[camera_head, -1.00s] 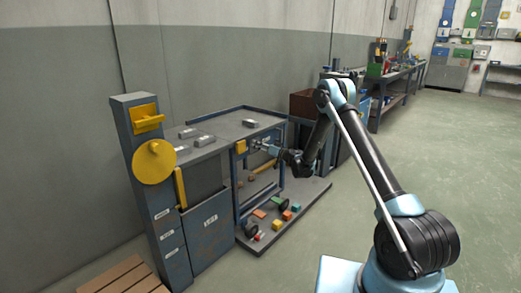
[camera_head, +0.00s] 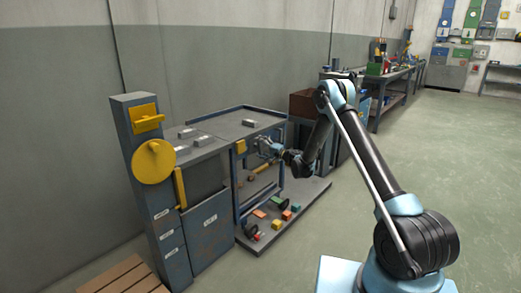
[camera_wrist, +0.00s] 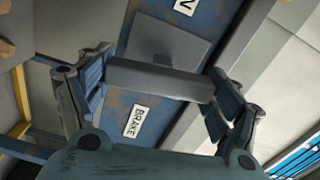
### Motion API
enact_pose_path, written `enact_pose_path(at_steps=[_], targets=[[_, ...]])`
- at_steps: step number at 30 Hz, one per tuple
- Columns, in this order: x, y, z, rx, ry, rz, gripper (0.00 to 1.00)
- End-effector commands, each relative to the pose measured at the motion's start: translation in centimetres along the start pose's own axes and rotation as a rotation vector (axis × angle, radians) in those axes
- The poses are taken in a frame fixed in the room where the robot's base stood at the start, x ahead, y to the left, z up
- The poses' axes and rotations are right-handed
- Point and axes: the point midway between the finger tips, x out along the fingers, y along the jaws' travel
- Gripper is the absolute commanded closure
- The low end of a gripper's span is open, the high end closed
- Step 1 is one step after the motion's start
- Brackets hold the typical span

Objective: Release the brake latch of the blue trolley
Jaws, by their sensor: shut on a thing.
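The blue trolley (camera_head: 237,188) stands against the wall with a grey top and a blue frame. In the wrist view its blue panel (camera_wrist: 122,103) carries a label reading BRAKE (camera_wrist: 136,121). The brake latch (camera_wrist: 160,79) is a grey bar in front of a grey plate on that panel. My gripper (camera_wrist: 162,88) has one finger at each end of the bar and is shut on it. In the head view my gripper (camera_head: 265,147) is at the trolley's front, just below the top; the latch is too small to make out there.
A grey post with a yellow disc (camera_head: 154,161) stands left of the trolley. Grey blocks (camera_head: 187,133) lie on the top, and coloured blocks (camera_head: 277,224) lie on the low platform (camera_head: 315,193). A wooden pallet (camera_head: 125,277) is at front left. The floor to the right is clear.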

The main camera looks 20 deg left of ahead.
Motion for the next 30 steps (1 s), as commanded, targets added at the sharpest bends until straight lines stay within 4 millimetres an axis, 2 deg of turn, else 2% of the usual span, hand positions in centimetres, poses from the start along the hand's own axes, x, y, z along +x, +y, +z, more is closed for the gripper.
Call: enact_pose_path(at_steps=[10, 26, 27, 29, 30], targets=[[-0.17, 0.25, -0.41, 0.137, 0.007, 0.002, 0.41], [-0.22, 0.31, -0.4, 0.163, 0.007, 0.002, 0.41], [-0.23, 0.31, -0.41, 0.162, 0.007, 0.002, 0.15], [-0.22, 0.31, -0.38, 0.162, 0.007, 0.002, 0.01], [-0.2, 0.29, -0.34, 0.162, 0.006, 0.002, 0.0]])
